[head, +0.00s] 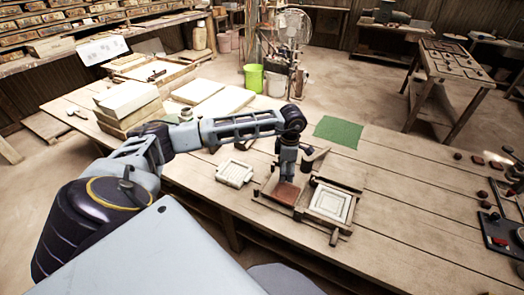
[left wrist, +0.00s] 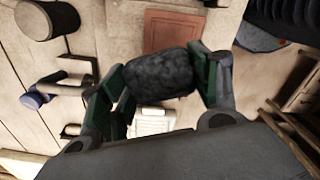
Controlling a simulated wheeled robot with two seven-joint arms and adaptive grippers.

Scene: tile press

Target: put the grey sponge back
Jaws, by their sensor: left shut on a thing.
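The grey sponge (left wrist: 160,72), dark and rounded, is held between the green-padded fingers of my left gripper in the left wrist view. In the head view my left gripper (head: 287,168) points down over the left part of the wooden press (head: 330,203). A reddish-brown square (left wrist: 172,30) lies beyond the sponge in the wrist view; it also shows below the gripper in the head view (head: 284,191). The sponge cannot be made out clearly in the head view. My right gripper is not in view.
A green mat (head: 338,131) lies flat behind the press. A pale slotted block (head: 234,174) lies left of it. White slabs (head: 128,100) are stacked at the table's far left. Small dark pieces and a black device (head: 502,235) are at the right.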

